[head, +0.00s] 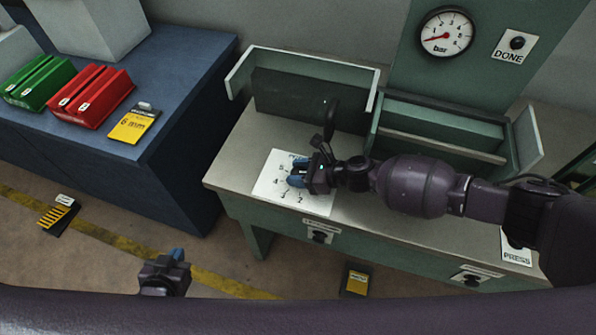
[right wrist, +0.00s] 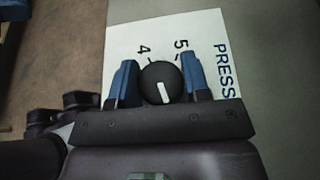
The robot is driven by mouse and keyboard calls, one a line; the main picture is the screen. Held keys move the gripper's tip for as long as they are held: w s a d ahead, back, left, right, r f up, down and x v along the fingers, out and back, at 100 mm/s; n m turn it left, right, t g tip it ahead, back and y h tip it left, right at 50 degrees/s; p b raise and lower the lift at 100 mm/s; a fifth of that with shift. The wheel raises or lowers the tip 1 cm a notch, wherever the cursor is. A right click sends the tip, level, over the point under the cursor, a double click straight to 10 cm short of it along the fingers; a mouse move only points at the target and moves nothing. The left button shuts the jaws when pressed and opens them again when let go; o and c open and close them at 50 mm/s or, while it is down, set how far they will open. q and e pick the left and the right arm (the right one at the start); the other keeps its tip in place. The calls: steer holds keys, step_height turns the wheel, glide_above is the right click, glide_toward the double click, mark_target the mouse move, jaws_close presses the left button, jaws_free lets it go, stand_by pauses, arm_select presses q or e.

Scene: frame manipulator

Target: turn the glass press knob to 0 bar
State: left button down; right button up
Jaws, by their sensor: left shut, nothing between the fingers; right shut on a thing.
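The press knob (right wrist: 160,83) is round and black with a white pointer line, which points down and slightly right in the right wrist view. It sits on a white scale card marked PRESS (right wrist: 225,60); the 4 and 5 show above the knob. In the head view the card (head: 268,187) lies on the bench's left part. My right gripper (head: 297,173) is shut on the knob, a blue finger on each side, hiding it in the head view. The bar gauge (head: 447,31) has its red needle pointing left and slightly down. My left gripper (head: 178,256) is shut and empty, low at left.
The green-grey bench (head: 235,165) has raised trays at its back. A DONE button (head: 517,43) is right of the gauge. Two more controls (head: 320,237) (head: 472,281) are on the bench front. A blue table (head: 60,125) holds green and red blocks.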

steer(key=o, duration=0.9)
steer(key=shift+o, duration=0.2)
steer(key=shift+m+t, duration=0.3)
